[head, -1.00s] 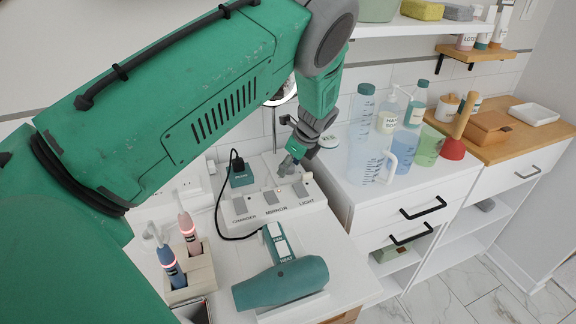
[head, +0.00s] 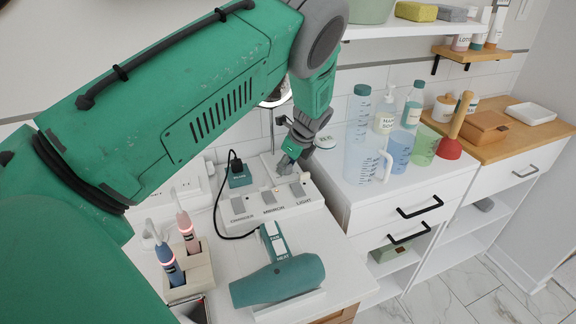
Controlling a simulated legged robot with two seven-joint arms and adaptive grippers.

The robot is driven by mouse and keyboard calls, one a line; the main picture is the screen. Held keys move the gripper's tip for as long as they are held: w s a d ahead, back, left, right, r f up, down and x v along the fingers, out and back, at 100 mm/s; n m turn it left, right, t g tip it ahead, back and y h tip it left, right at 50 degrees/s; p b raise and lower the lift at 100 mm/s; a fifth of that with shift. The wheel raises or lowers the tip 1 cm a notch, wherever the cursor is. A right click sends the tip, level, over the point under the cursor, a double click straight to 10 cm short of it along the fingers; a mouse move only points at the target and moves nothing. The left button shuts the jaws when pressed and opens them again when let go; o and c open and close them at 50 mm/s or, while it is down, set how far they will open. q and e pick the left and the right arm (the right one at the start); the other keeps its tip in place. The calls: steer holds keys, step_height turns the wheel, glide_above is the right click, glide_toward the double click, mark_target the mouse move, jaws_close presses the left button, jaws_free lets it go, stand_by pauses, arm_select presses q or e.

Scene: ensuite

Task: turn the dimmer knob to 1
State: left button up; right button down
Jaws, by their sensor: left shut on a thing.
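A white switch panel (head: 272,217) stands at the back of the counter, with rocker switches labelled CHARGER (head: 238,204), MIRROR (head: 268,198) and LIGHT (head: 298,190). My left gripper (head: 284,167) reaches down to the panel's upper face, behind the MIRROR and LIGHT switches. Its grey fingers are shut on the dimmer knob, which they hide. I cannot read the knob's scale or its pointer. My right gripper is not in view.
A teal hair dryer (head: 278,282) lies in front of the panel. A teal plug block (head: 238,177) with a black cord sits left of the gripper. Toothbrushes stand in a holder (head: 190,270). Bottles and a measuring jug (head: 362,165) stand on the right cabinet.

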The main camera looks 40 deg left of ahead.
arm_select(q)
steer(key=shift+w+d, duration=0.15)
steer(key=shift+d, duration=0.2)
stand_by(0.9)
steer(key=o, duration=1)
steer(key=shift+o, duration=0.7)
steer(key=shift+w+d, duration=0.1)
steer(key=shift+d, duration=0.05)
steer(key=v, duration=1.2)
steer(key=shift+d, duration=0.2)
steer(key=shift+a, duration=0.1)
